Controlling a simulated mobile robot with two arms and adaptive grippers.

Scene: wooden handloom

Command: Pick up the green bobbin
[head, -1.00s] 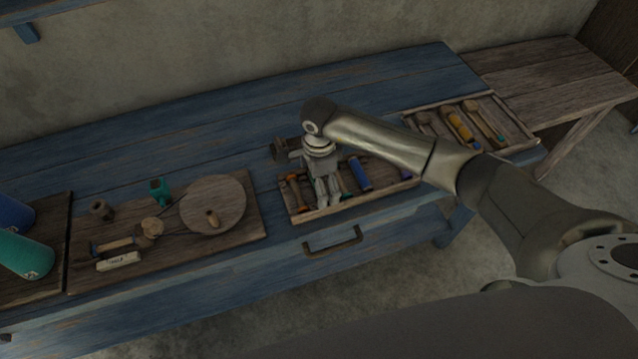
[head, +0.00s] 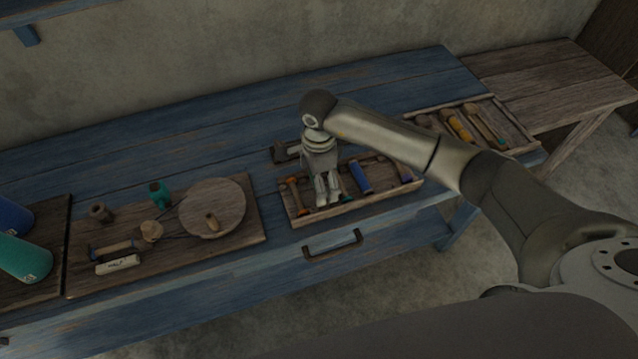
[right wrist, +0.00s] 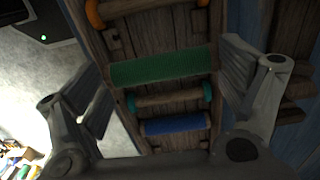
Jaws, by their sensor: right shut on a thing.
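The green bobbin (right wrist: 163,66) lies crosswise between the two fingers of my right gripper (right wrist: 165,85) in the right wrist view. The gripper is shut on it, with one finger at each end. In the head view my right gripper (head: 328,200) points down over the left part of a wooden tray (head: 300,218) and hides most of the green bobbin there. I cannot tell whether the bobbin touches the tray floor. My left gripper is not in view.
The tray also holds a blue bobbin (head: 361,177), a thin teal-ended bobbin (right wrist: 168,99) and an orange-ended one (head: 295,196). A second tray (head: 533,146) stands to the right. A board (head: 245,226) with a round disc (head: 212,195) lies left.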

